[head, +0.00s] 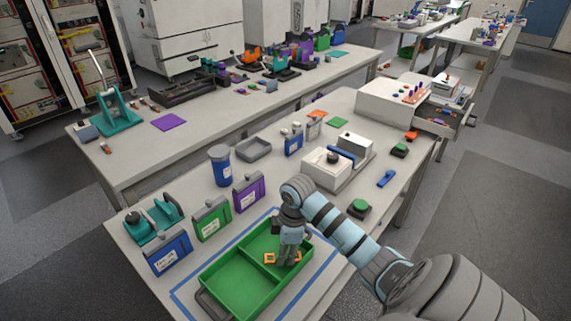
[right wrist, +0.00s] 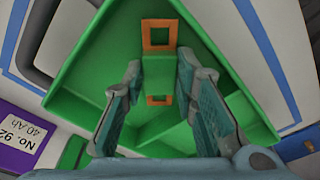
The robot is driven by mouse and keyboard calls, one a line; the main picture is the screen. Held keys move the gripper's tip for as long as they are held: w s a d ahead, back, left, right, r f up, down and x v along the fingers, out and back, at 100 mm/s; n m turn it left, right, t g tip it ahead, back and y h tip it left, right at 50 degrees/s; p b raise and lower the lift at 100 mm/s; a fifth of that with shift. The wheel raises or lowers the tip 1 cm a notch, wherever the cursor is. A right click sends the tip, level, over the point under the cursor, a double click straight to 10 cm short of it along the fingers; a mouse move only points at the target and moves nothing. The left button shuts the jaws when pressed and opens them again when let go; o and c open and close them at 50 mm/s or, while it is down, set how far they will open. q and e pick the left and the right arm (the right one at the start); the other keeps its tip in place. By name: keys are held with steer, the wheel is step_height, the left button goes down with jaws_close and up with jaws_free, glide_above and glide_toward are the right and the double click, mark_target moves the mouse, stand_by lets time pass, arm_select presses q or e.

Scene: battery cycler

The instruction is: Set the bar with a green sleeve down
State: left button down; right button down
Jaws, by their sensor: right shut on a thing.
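The bar with a green sleeve (right wrist: 158,74) shows between my right gripper's fingers in the right wrist view, with a square orange end (right wrist: 160,24) at the top and a smaller-looking orange end at the bottom. My right gripper (right wrist: 160,78) is shut on the sleeve. In the head view my right gripper (head: 286,258) points down into the far compartment of the green tray (head: 238,282), and an orange end of the bar (head: 269,258) shows beside the fingers. The fingers hide the sleeve there. I cannot tell whether the bar touches the tray floor. My left gripper is not in view.
The divided tray stands inside a blue taped outline. Blue (head: 169,252), green (head: 211,219) and purple (head: 249,191) labelled cases line its left side. A white device (head: 337,165) and a green button box (head: 359,208) stand behind my right gripper.

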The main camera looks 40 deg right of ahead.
steer(key=shift+f, duration=0.6)
steer(key=c, duration=1.3)
jaws_free()
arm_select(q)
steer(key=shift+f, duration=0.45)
arm_select(e)
steer(key=shift+r, duration=0.1)
steer(key=r, duration=0.3)
steer(key=r+p, duration=0.1)
steer(key=r, duration=0.2)
steer(key=d+r+p, duration=0.1)
steer(key=r, duration=0.2)
steer(key=shift+s, duration=0.25)
arm_select(q)
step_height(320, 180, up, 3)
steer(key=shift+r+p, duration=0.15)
steer(key=shift+p, duration=0.75)
arm_select(e)
steer(key=r, duration=0.3)
steer(key=shift+s+r, duration=0.15)
steer(key=shift+s, duration=0.05)
